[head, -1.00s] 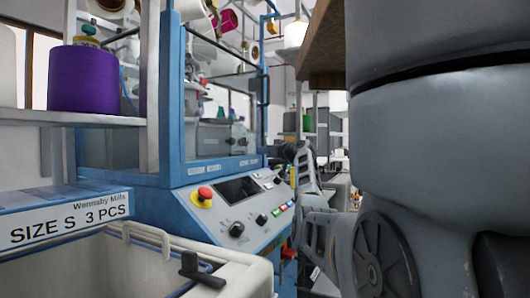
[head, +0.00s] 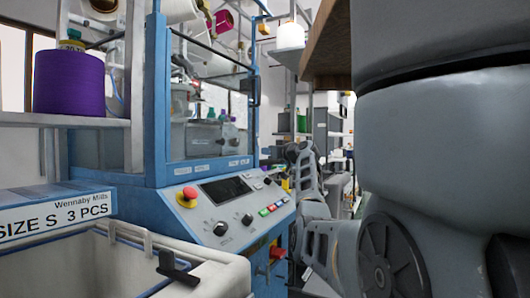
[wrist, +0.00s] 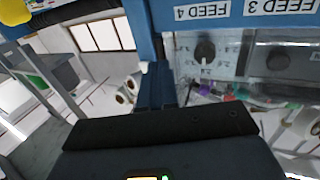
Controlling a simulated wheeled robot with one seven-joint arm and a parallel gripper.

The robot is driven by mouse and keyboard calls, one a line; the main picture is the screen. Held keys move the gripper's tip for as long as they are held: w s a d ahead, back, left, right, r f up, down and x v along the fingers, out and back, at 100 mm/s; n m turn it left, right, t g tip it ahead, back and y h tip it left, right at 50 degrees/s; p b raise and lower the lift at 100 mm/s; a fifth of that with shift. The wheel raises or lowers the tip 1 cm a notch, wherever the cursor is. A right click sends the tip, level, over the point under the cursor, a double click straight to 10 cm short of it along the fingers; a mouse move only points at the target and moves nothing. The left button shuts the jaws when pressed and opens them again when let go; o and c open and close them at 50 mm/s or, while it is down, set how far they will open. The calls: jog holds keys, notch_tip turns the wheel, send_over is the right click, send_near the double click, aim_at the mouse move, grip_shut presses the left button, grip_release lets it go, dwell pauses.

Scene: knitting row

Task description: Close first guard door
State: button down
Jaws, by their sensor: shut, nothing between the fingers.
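The guard door is a clear panel (head: 207,70) in the blue-framed front of the knitting machine in the head view. A dark upright handle (head: 254,91) is at its right edge. I cannot tell whether the panel is fully closed. In the wrist view, my gripper (wrist: 156,86) is shut and empty, its dark fingers close to a blue frame post (wrist: 143,22). Inverted FEED 3 and FEED 4 labels and a clear panel (wrist: 222,62) are beside it. In the head view my arm hides the gripper; contact with the door cannot be told.
The control panel (head: 222,206) with a red stop button (head: 187,196) juts out below the door. A pale bin (head: 200,272) stands in front at lower left. A purple yarn cone (head: 69,84) sits on a shelf (head: 45,119). A brown board edge (head: 327,48) overhangs at upper right.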

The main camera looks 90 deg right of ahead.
jog(key=s+a, duration=0.3)
jog(key=s, duration=0.5)
jog(key=shift+a, duration=0.3)
jog(key=shift+s, duration=0.1)
